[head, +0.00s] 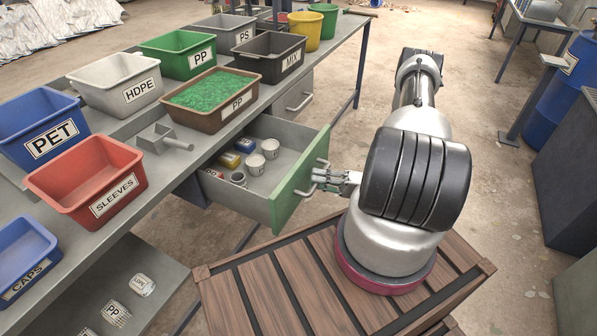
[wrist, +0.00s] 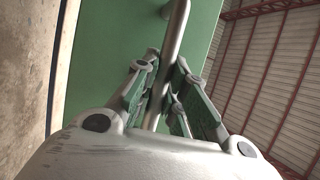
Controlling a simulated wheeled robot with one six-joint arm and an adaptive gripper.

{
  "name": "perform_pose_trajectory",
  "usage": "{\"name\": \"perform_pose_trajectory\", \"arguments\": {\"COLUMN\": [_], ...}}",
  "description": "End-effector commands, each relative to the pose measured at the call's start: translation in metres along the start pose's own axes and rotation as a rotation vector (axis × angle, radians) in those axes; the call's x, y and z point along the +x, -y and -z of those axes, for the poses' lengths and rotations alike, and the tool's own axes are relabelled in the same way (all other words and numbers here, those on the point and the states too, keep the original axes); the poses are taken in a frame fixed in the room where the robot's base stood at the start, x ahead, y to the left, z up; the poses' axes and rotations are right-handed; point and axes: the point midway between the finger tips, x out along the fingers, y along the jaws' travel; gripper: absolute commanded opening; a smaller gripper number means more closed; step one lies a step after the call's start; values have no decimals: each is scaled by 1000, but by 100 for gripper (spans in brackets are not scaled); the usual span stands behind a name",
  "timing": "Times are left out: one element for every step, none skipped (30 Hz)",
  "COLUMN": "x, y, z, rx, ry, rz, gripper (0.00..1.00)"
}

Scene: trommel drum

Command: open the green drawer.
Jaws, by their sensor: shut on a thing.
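The green drawer (head: 299,184) under the workbench stands pulled out, with its green front facing my arm. Its green front fills much of the wrist view (wrist: 110,60). Its grey bar handle (head: 308,187) is fixed to the front, and the bar also shows in the wrist view (wrist: 177,35). My gripper (head: 322,178) is at the handle. In the wrist view its fingers (wrist: 167,90) are closed around the bar.
The grey workbench (head: 195,135) above carries several labelled bins, including a brown bin with green flakes (head: 228,113), and a grey scoop (head: 163,138). Another grey drawer (head: 297,95) with a handle is farther back. A blue barrel (head: 568,85) stands at the right.

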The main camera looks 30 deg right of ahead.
Motion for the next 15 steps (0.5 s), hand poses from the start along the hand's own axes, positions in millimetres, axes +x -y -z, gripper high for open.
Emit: {"name": "perform_pose_trajectory", "arguments": {"x": [-10,-15,-21,-26,-30,-34,-38,-40,-44,-46,-48,-50,-51,-52,-53], "y": [2,3,4,5,6,7,7,8,9,9,10,10,10,10,11], "z": [-4,-6,-8,-10,-12,-14,-15,-17,-18,-19,-20,-21,-21,-22,-22], "rx": [0,0,0,0,0,0,0,0,0,0,0,0,0,0,0], "ry": [-3,-4,-3,-3,-2,-2,-2,0,0,-1,-1,1,1,2,2], "rz": [-1,-1,-1,-2,-2,-2,-2,-2,-2,-2,-2,-2,-2,-2,-2], "gripper": [0,0,0,0,0,0,0,0,0,0,0,0,0,0,0]}}
